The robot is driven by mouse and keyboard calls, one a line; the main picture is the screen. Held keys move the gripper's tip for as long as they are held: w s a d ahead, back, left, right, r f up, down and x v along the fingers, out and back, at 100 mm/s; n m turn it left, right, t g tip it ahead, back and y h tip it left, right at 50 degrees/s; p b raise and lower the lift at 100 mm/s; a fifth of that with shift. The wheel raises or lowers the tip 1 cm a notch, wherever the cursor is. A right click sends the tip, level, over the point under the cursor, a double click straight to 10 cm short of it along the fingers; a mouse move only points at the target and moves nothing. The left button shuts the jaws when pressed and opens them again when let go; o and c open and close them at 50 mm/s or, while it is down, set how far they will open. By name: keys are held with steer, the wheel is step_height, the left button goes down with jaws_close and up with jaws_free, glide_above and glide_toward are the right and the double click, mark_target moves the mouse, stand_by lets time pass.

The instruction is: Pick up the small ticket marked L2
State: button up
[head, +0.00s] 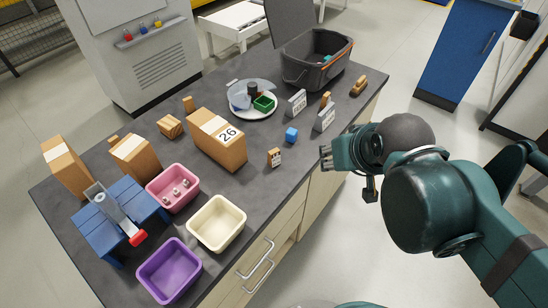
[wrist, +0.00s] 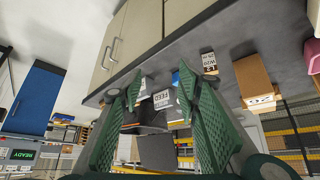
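A small tan ticket with a white printed face (head: 274,157) stands on the dark worktop near its front edge, in front of the box marked 26. In the wrist view, a small upside-down ticket (wrist: 209,63) reads W20 and what looks like L2, right of the fingers. My gripper (head: 326,157) is off the worktop's front edge, to the right of the ticket and apart from it. In the wrist view my gripper (wrist: 159,82) has its two green fingers spread, with nothing held between them.
Two white signs (head: 325,118) stand to the right. A cream bin (head: 217,224), pink bin and purple bin line the front left.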

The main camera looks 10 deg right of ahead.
steer(key=m+g+h+p, duration=0.4)
steer(key=m+g+p, duration=0.1)
steer(key=m+p, duration=0.7)
glide_above(273, 152)
steer(key=s, duration=0.1)
steer(key=shift+n, duration=0.3)
steer(key=f, duration=0.4)
steer(key=shift+s+a, duration=0.15)
steer(key=shift+a, duration=0.2)
steer(key=shift+a+f+m+p, duration=0.7)
steer(key=shift+a+f, duration=0.05)
steer(key=shift+a, duration=0.15)
steer(key=shift+x, duration=1.35)
